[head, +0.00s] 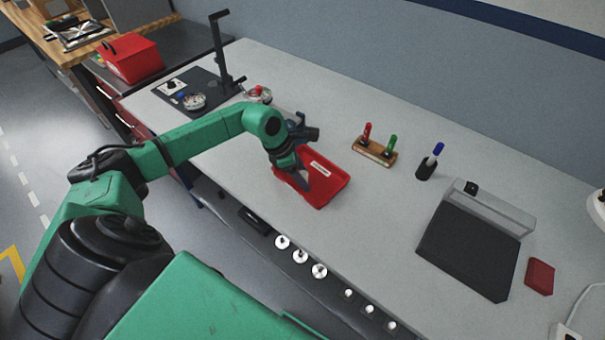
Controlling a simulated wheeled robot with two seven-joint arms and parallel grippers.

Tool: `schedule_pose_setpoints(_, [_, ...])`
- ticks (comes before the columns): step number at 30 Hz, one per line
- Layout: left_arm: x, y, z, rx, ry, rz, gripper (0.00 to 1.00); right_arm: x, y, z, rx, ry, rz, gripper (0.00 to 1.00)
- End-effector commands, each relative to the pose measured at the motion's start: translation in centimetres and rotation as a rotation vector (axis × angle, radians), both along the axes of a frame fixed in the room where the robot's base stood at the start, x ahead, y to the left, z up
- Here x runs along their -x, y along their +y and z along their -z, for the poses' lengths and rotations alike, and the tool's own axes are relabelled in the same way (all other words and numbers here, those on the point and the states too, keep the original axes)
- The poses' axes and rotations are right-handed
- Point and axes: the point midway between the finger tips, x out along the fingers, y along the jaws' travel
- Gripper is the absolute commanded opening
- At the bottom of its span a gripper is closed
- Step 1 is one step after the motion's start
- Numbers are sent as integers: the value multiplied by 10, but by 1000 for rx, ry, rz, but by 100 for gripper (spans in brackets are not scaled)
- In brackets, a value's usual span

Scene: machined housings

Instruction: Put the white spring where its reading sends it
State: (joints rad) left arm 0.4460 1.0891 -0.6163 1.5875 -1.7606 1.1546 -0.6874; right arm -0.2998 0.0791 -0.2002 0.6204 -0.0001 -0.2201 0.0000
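My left gripper (301,181) points down into a red tray (326,199) near the front edge of the grey bench. The wrist and gripper hide the tray's left part, and I cannot tell whether the fingers are open or shut. A white label (320,169) with dark print shows at the tray. I cannot make out a white spring; it may be hidden by the gripper. My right gripper is not in view.
A wooden rack (374,152) holds a red and a green marker. A dark holder (425,171) has a blue marker. A dark panel (466,248) and a red block (540,276) lie right. A black stand (222,54) rises at the back left. The bench between is clear.

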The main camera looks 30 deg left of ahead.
Motion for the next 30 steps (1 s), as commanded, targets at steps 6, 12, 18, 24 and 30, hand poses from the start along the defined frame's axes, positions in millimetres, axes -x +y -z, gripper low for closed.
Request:
schedule_pose_setpoints(6, [0,0,-3,0,0,0,65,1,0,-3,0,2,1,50])
schedule_pose_setpoints(12, [6,9,-23,-4,-3,0,65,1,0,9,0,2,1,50])
schedule_pose_setpoints(18, [18,25,-70,-5,-5,-2,65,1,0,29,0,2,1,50])
schedule_pose_setpoints(24, [27,35,-107,-2,-2,-1,65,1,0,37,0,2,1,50])
schedule_pose_setpoints(30, [29,36,-114,1,1,0,65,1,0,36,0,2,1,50])
